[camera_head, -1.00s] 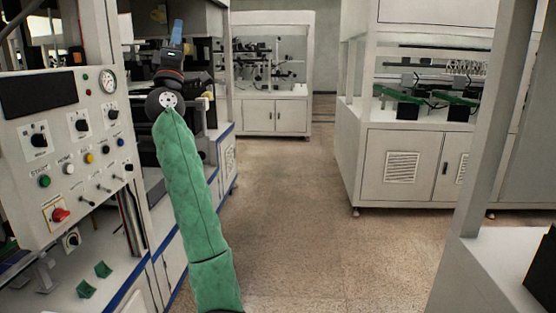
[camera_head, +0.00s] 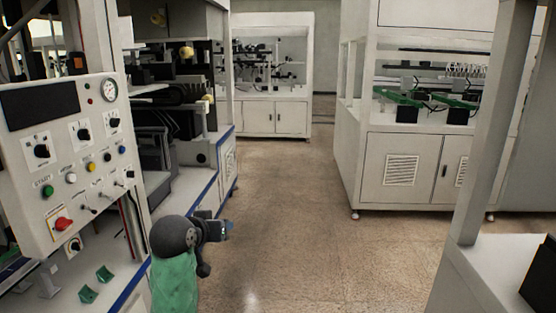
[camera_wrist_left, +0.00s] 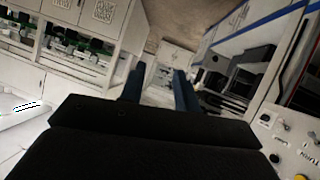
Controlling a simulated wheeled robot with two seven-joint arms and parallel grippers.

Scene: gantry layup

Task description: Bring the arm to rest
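My left arm, in a green sleeve, stands at the bottom left of the head view with its dark wrist bent to the right. My left gripper (camera_head: 228,230) points right over the floor, clear of the machine's blue-edged side. In the left wrist view its two dark blue fingers (camera_wrist_left: 160,92) stand apart with nothing between them, so it is open and empty. My right gripper is not in view.
A control panel (camera_head: 70,160) with knobs, buttons and a gauge stands at the left. A blue-edged machine bench (camera_head: 190,190) runs behind it. Open floor (camera_head: 300,230) lies in the middle. White cabinets (camera_head: 400,170) stand at the right, and a pale counter (camera_head: 490,275) is nearer.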

